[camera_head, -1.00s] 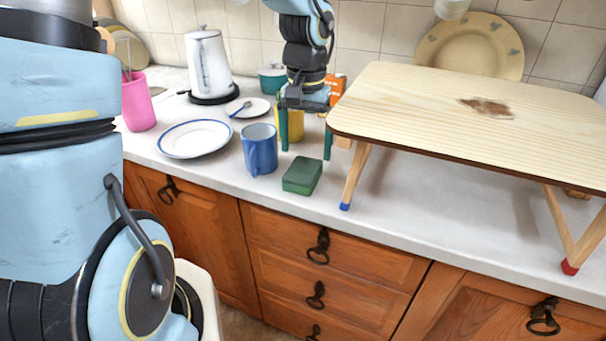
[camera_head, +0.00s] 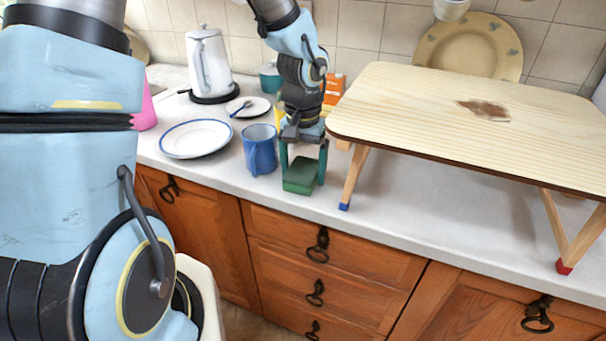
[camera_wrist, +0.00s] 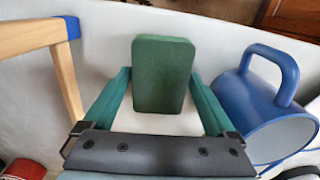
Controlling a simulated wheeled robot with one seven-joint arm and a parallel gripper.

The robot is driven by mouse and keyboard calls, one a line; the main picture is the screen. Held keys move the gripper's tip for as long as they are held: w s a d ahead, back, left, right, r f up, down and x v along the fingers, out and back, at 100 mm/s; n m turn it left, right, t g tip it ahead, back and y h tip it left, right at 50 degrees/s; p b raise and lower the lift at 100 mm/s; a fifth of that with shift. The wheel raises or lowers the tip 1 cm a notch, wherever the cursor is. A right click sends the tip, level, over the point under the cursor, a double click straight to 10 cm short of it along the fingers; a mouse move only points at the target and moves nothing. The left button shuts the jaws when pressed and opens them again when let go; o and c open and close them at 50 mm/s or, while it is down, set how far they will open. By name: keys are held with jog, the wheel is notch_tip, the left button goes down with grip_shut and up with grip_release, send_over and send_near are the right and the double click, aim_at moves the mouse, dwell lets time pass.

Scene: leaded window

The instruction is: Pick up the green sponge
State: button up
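The green sponge (camera_head: 300,176) lies on the white counter near its front edge, in front of the drawers. In the wrist view the sponge (camera_wrist: 162,75) is at the upper middle, its near part between the tips of my gripper's two teal fingers (camera_wrist: 160,80). My gripper (camera_head: 303,172) points down over the sponge in the head view, one finger on each side. I cannot tell the fingertips' exact height above the counter.
A blue mug (camera_head: 260,150) stands close to the left of my gripper. A wooden folding table (camera_head: 420,110) stands to the right, its blue-tipped leg (camera_head: 353,180) near the sponge. A plate (camera_head: 195,138), a kettle (camera_head: 207,65) and an orange box (camera_head: 334,88) are further back.

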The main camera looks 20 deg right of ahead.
aim_at(303, 169)
jog(key=c, duration=1)
jog(key=shift+o, duration=0.2)
jog(key=shift+r, duration=0.1)
notch_tip(303, 169, up, 18)
jog(key=b, duration=0.2)
